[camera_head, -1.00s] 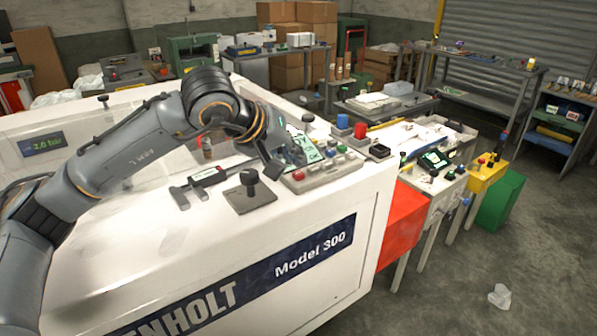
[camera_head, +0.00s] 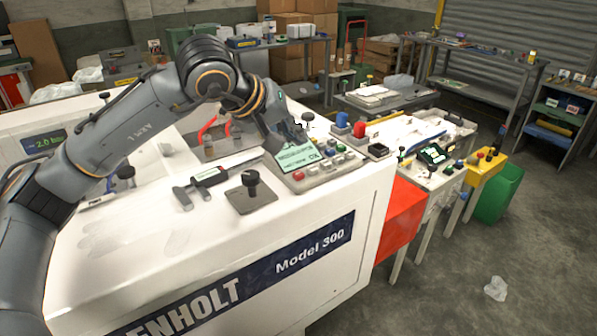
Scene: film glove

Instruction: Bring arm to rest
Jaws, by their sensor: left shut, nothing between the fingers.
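My left arm comes in from the left, bends at the top and slopes down to the right over the white machine (camera_head: 330,215). My left gripper (camera_head: 299,130) is at its end, shut and empty, just above and behind the control panel's lit screen (camera_head: 297,157). It looks apart from the panel, though the exact gap is hard to judge. My right gripper is not in view.
A caliper (camera_head: 211,173) and a black joystick (camera_head: 250,185) are on the machine top in front. A workbench (camera_head: 430,170) with several tools stands at the right. Open floor (camera_head: 530,240) lies beyond.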

